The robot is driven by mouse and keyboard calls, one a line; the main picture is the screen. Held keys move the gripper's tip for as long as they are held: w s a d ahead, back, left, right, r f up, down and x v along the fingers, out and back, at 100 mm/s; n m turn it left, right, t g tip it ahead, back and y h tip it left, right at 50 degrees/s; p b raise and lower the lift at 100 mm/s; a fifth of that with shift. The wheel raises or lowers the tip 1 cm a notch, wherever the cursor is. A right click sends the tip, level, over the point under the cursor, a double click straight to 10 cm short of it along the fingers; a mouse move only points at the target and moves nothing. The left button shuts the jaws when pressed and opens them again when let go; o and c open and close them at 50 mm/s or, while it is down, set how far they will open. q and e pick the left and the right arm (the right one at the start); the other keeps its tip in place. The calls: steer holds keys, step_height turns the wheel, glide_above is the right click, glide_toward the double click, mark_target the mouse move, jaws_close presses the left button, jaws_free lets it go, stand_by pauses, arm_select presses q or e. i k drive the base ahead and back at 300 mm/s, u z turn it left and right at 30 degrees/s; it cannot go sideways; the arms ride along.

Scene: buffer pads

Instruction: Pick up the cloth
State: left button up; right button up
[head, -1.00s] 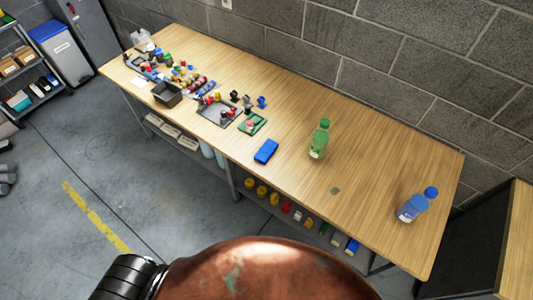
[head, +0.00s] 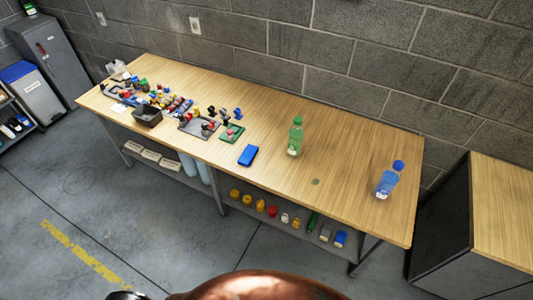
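A flat blue rectangular piece (head: 248,155) lies near the front edge of the wooden table, around its middle; it may be the folded cloth, but its material is too small to tell. Neither of my grippers is in view, and nothing is touching the blue piece.
The long table (head: 345,160) stands against a block wall. A green bottle (head: 295,138) and a blue bottle (head: 387,180) stand upright on it. Small parts and a dark bin (head: 148,116) crowd the left end. A dark cabinet (head: 440,225) stands to the right. Floor in front is clear.

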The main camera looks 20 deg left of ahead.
mark_target(245, 158)
steer(key=z, duration=0.4)
steer(key=i, duration=1)
steer(key=u, duration=0.5)
